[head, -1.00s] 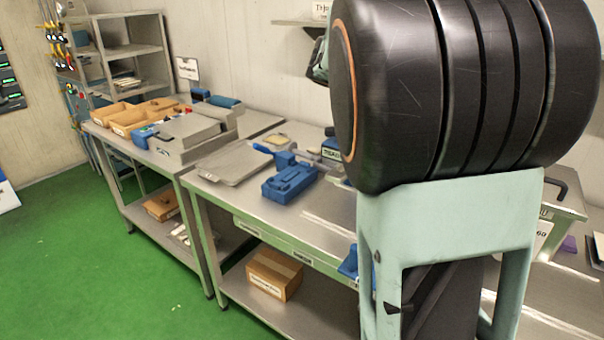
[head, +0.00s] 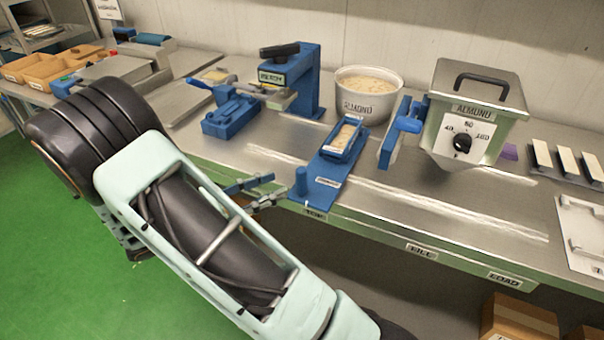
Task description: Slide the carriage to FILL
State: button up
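The carriage (head: 325,172) is a flat blue sled on the steel bench, with a blue upright peg (head: 301,181) at its near left corner. A blue-framed mould (head: 343,138) with pale contents lies on it. The carriage stands above a small edge label that I cannot read clearly. The FILL label (head: 421,252) is further right along the bench edge. My gripper (head: 278,187) is just left of the peg, near the bench edge. Its two fingers look apart with nothing between them, and I see no contact with the peg.
A metal hopper (head: 478,120) with a dial and blue side bracket stands right of the carriage. A white tub (head: 367,95) and a blue press (head: 290,80) stand behind it. The LOAD label (head: 505,281) is further right. The bench front before the hopper is clear.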

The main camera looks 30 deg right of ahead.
aim_at(302, 174)
jog(key=d, duration=0.8)
jog(key=shift+w+d, duration=0.25)
jog(key=shift+w, duration=0.1)
grip_shut()
